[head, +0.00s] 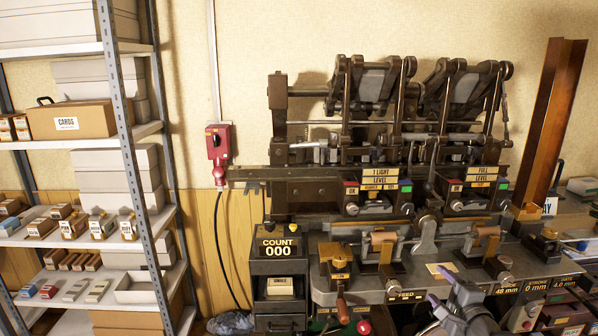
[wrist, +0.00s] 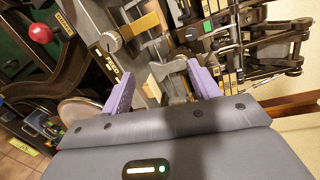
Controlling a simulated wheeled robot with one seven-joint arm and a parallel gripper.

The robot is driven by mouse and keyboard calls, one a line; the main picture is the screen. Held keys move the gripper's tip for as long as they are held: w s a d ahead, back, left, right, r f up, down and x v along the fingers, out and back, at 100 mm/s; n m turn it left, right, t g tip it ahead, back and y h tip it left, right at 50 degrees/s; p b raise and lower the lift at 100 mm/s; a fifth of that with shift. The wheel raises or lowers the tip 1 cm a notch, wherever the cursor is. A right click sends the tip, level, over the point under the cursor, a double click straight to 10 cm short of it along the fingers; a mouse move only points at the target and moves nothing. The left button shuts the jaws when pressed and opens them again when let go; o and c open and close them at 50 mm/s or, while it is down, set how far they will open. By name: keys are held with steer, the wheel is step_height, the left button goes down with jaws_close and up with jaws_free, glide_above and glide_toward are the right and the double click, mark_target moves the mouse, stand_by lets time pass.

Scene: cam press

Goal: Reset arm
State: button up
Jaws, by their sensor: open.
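The dark cam press (head: 300,195) stands against the back wall, with two tilted lever assemblies on top. A left panel (head: 378,180) reads "1 LIGHT LEVEL" and a right panel (head: 482,175) reads "FULL LEVEL". A counter (head: 279,247) reads 000. My gripper (head: 433,315) is low at the right front of the press bench, its purple fingers partly cut off by the lower edge. In the wrist view my gripper (wrist: 161,88) has its fingers wide apart, with nothing held between them. Press fittings and a "FEED" label (wrist: 112,70) lie beyond the fingers.
A metal shelf (head: 120,90) with boxes stands at the left. A red switch box (head: 217,141) hangs on the wall. A red knob (wrist: 40,33) shows at upper left in the wrist view. A tall brown steel upright (head: 552,120) stands at the right.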

steer(key=s+a+f+n+g+y, duration=0.1)
steer(key=s+a+f+n+g, duration=0.2)
steer(key=a+f+n+g, duration=0.25)
steer(key=s+a+f+n+g, duration=0.2)
steer(key=a+f+n+g, duration=0.15)
steer(key=a+f, duration=0.4)
steer(key=s+a+r+n+g+h, duration=0.1)
steer(key=s+a+r+n+g, duration=0.1)
steer(key=s+n, duration=0.3)
steer(key=s+a+r+n+g+h, duration=0.2)
steer(key=s+n, duration=0.3)
steer(key=s, duration=0.5)
steer(key=shift+s+a+r+g, duration=0.2)
steer(key=shift+a+r+g, duration=0.1)
steer(key=shift+a+r, duration=0.45)
steer(key=shift+s, duration=0.1)
steer(key=shift+s+d, duration=0.1)
